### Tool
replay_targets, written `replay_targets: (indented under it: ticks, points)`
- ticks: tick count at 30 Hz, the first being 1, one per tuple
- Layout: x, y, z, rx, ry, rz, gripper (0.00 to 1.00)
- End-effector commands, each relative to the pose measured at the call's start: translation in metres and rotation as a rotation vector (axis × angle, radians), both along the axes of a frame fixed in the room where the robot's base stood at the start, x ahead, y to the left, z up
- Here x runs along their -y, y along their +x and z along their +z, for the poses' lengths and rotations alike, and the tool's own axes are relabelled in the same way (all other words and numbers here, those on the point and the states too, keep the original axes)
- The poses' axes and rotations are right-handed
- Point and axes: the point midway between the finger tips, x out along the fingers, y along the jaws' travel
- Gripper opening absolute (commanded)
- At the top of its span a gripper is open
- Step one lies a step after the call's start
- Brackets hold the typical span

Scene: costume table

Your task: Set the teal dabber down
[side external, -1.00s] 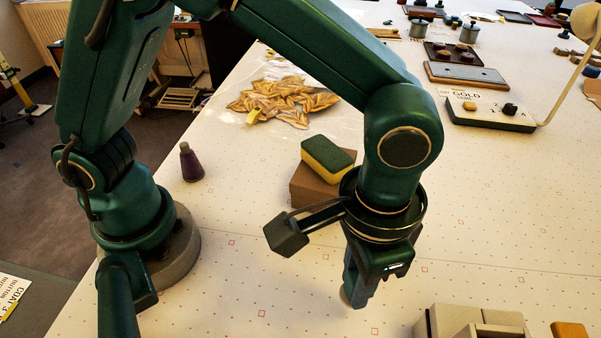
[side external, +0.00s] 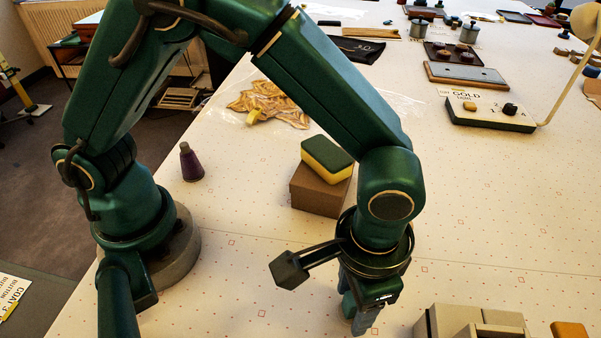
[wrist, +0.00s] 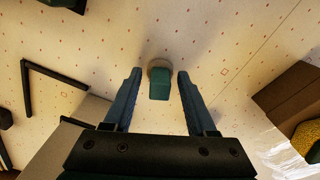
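The teal dabber (wrist: 159,84) shows in the wrist view as a teal block with a pale round end, between my fingertips. My gripper (wrist: 159,76) is open, with a clear gap between the dabber and each finger. The dabber appears to stand on the patterned table (wrist: 220,40). In the side view my gripper (side external: 360,320) points down near the front of the table; its fingers largely hide the dabber there (side external: 348,304).
A brown box (side external: 318,192) with a yellow-green sponge (side external: 328,157) on it stands behind my gripper. A purple cone-shaped spool (side external: 190,163) is at the left.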

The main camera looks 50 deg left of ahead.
Motion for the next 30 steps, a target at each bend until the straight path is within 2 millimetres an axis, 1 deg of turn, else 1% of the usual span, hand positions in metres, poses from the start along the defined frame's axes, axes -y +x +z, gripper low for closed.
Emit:
replay_targets:
  ticks: [7, 11, 14, 21, 24, 27, 30]
  points:
    - [0.0, 0.0, 0.001, 0.0, 0.0, 0.0, 0.56]
    - [0.001, 0.001, 0.011, 0.002, -0.002, 0.0, 0.56]
    - [0.001, 0.001, 0.028, 0.004, -0.005, 0.0, 0.56]
    - [0.001, 0.001, 0.08, 0.006, -0.006, 0.0, 0.56]
    - [0.001, 0.001, 0.098, 0.005, -0.005, 0.0, 0.56]
    - [0.001, 0.001, 0.111, 0.003, -0.002, 0.0, 0.56]
    - [0.0, 0.0, 0.119, 0.002, -0.001, 0.0, 0.56]
